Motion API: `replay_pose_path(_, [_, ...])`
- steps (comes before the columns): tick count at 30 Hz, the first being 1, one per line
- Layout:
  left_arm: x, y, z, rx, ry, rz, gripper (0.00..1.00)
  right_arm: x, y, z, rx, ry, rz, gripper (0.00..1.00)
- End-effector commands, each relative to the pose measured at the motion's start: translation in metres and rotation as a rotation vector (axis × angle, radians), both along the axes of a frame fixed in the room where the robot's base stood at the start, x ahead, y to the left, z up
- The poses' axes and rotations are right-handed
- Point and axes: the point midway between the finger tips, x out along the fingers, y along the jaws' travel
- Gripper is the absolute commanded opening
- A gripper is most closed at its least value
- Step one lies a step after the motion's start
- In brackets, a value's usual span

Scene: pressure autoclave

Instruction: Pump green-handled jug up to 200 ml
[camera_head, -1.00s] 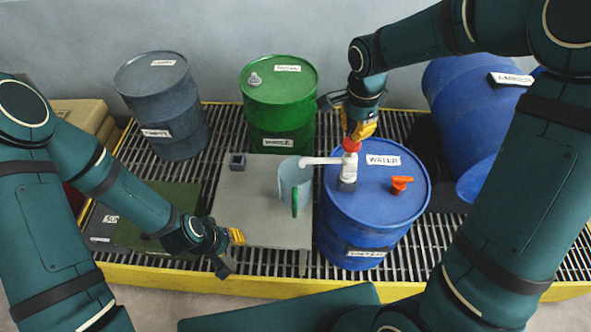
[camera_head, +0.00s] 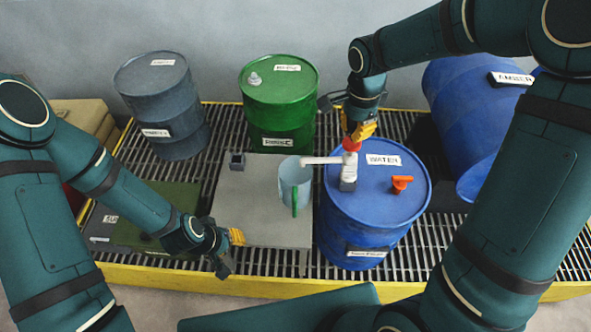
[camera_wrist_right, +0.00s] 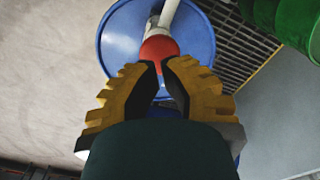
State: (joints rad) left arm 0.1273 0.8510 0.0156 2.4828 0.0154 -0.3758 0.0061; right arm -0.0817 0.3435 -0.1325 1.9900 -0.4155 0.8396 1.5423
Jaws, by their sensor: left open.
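The green-handled jug (camera_head: 288,175) is pale blue and see-through, upright on a grey plate, its green handle (camera_head: 295,202) facing the front. The white pump (camera_head: 349,172) stands on the blue water drum (camera_head: 335,215), its spout (camera_head: 320,160) reaching left over the jug's rim. My right gripper (camera_head: 357,134) is at the pump's red knob (camera_head: 350,145). In the right wrist view my fingertips (camera_wrist_right: 162,62) nearly meet, with the red knob (camera_wrist_right: 158,48) just beyond them. My left gripper (camera_head: 231,252) is open and empty, left of and in front of the jug. The fill level cannot be read.
The grey plate (camera_head: 235,200) lies on a grating with a yellow front edge (camera_head: 280,288). A green drum (camera_head: 280,95) and a grey drum (camera_head: 163,100) stand behind. An orange cap (camera_head: 401,184) is on the water drum. Another blue drum (camera_head: 465,100) lies tilted at right.

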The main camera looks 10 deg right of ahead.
Motion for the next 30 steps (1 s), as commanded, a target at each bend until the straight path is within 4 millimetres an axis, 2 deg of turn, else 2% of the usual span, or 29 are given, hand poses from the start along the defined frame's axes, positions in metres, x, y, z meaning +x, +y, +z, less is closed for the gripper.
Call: replay_pose_path(30, [0.000,0.000,-0.030,0.000,0.000,0.000,0.34,0.000,0.000,-0.039,0.000,0.000,0.001,0.00])
